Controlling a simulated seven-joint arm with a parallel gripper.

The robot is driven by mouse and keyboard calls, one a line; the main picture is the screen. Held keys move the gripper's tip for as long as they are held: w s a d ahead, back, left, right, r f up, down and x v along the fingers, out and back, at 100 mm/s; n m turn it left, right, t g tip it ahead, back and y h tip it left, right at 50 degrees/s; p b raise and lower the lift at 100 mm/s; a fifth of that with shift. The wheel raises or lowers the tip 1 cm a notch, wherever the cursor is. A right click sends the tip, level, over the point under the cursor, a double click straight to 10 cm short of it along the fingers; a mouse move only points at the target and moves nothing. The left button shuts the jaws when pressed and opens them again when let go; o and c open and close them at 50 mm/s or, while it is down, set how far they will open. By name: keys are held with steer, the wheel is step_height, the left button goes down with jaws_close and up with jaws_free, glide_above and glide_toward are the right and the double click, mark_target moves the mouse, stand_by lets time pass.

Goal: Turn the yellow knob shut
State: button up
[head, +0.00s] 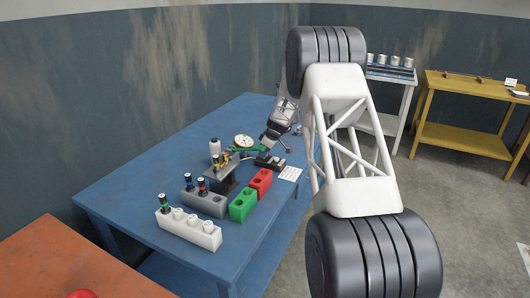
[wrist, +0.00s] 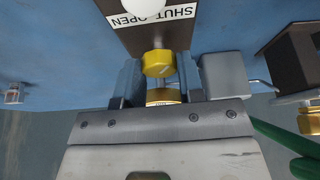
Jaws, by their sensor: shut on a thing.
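The yellow knob (wrist: 158,63) shows in the wrist view at the end of a dark bracket, with a pale mark on its face. A label reading SHUT and OPEN (wrist: 152,17) is upside down above it. My gripper (wrist: 160,82) has a finger on each side of the knob and is shut on it. A second yellow part (wrist: 163,97) shows between the fingers, closer to the palm. The knob's exact angle against the label is hard to tell. In the head view my gripper is small and dark near the table's far right, and I cannot make out its fingertips.
The blue table (head: 130,195) holds a white block (head: 190,231), a green block (head: 243,205), a red block (head: 260,182) and a round gauge (head: 243,141). In the wrist view, a green hose (wrist: 285,138) and a dark block (wrist: 290,55) lie close on the right.

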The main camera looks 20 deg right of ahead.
steer(key=shift+m+t+h, duration=0.3)
steer(key=shift+m+h, duration=0.2)
steer(key=shift+m, duration=1)
steer(key=o, duration=0.9)
steer(key=shift+s+r, duration=0.1)
steer(key=v, duration=0.7)
steer(key=shift+s+d+r, duration=0.1)
steer(key=shift+s+r, duration=0.05)
steer(key=shift+r, duration=0.1)
